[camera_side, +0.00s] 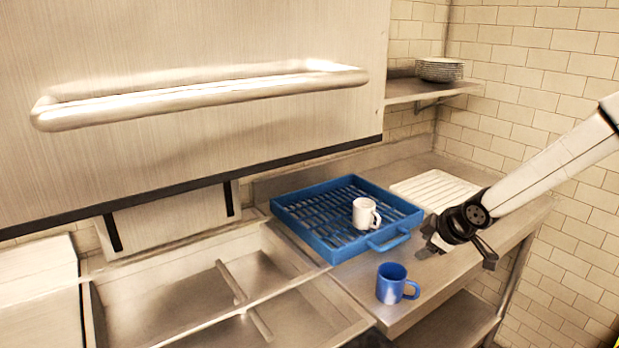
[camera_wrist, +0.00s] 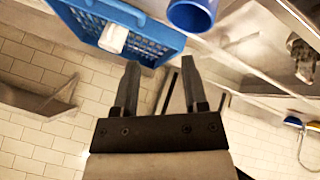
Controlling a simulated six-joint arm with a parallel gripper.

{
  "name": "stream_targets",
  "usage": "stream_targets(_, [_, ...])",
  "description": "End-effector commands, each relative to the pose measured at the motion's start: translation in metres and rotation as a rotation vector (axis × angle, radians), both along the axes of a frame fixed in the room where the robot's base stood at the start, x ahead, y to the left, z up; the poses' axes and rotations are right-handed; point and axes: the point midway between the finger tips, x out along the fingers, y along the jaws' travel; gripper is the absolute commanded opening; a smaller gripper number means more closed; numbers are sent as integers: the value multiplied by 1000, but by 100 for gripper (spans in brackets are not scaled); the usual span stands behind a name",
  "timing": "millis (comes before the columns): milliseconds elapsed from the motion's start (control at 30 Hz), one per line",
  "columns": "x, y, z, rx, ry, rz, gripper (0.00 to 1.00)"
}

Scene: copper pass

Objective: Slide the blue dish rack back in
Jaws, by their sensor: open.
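The blue dish rack (camera_side: 345,218) lies flat on the steel counter, with a slatted floor and a loop handle (camera_side: 389,240) on its front right side. A white mug (camera_side: 366,213) stands inside it. My gripper (camera_side: 457,250) is to the right of the rack handle, apart from it, above the counter. In the wrist view my gripper (camera_wrist: 160,82) is open, with nothing between its fingers. The rack (camera_wrist: 150,42) shows at the top of that view, with the white mug (camera_wrist: 113,37) in it.
A blue mug (camera_side: 391,284) stands on the counter in front of the rack; it also shows in the wrist view (camera_wrist: 192,14). A white ribbed board (camera_side: 435,190) lies behind my gripper. A steel sink (camera_side: 235,290) is at left. Stacked plates (camera_side: 439,69) sit on a shelf.

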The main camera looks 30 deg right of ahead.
Motion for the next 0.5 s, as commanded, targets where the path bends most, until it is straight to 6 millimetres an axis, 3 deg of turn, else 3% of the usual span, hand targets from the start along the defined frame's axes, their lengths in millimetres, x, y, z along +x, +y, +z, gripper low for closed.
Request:
stream_targets(200, [36,-34,-1,-201,-158,203,56])
stream_targets(500, [69,-72,1,-505,-373,458,56])
